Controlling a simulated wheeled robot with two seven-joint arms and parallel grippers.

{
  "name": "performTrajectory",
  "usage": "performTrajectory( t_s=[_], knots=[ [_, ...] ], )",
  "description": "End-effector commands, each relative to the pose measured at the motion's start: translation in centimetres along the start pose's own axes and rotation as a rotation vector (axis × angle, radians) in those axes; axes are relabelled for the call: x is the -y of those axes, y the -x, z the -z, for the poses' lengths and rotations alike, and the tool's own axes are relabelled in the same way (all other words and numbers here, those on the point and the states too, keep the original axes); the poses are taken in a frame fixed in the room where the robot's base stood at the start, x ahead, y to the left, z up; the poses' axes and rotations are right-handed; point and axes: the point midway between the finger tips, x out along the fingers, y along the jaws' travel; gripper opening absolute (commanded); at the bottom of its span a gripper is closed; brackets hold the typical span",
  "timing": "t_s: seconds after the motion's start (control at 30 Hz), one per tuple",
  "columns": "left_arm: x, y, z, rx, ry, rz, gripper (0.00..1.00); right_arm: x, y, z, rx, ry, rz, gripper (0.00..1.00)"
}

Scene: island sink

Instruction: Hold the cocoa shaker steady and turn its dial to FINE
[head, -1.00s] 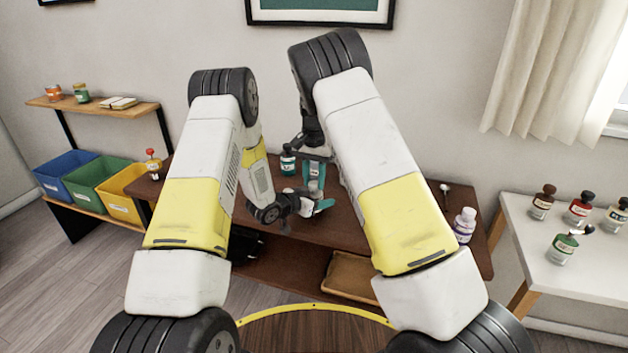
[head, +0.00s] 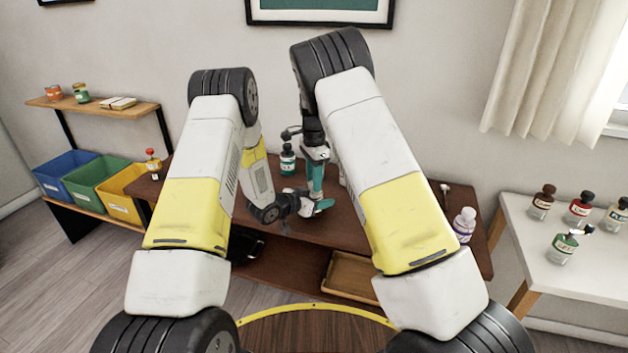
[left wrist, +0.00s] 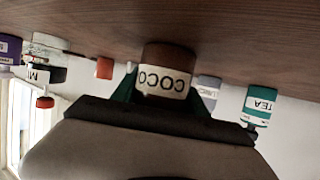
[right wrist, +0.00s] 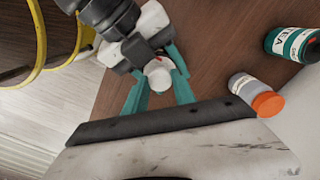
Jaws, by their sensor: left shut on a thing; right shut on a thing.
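The cocoa shaker (left wrist: 165,72) shows in the left wrist view as a brown container with a white label reading COCO, upside down in that picture. My left gripper (head: 319,206) is shut on its body, one green finger on each side. In the right wrist view the shaker's pale round top (right wrist: 158,75) lies between the teal fingers of my right gripper (right wrist: 158,88), which is shut on it from above. A small red mark shows by the top. The dial's lettering cannot be read. In the head view my right gripper (head: 315,182) hides most of the shaker.
A green TEA jar (head: 287,160) stands behind and left of the grippers on the brown table (head: 400,240). An orange-capped jar (right wrist: 256,95) shows in the right wrist view. A white bottle (head: 464,225) stands at the table's right end. The front middle is mostly clear.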

Motion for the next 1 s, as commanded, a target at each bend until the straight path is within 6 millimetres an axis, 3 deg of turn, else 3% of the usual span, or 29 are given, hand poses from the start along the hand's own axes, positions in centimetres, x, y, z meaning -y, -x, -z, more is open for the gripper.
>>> performTrajectory(
  t_s=[0.6, 0.63, 0.73, 1.0],
  knots=[
    [-0.06, -0.02, -0.07, 0.002, 0.0, -0.001, 0.06, 0.05, 0.08, -0.1, 0.001, -0.04, 0.001, 0.0],
    [-0.06, -0.02, -0.07, 0.002, 0.0, -0.001, 0.06, 0.05, 0.08, -0.1, 0.001, -0.04, 0.001, 0.35],
    [-0.07, -0.02, -0.07, 0.002, 0.0, -0.001, 0.06, 0.05, 0.07, -0.09, 0.001, -0.04, 0.001, 0.54],
    [-0.06, -0.02, -0.05, 0.001, 0.0, -0.001, 0.06, 0.02, 0.03, -0.03, 0.0, -0.04, 0.0, 0.54]
  ],
)
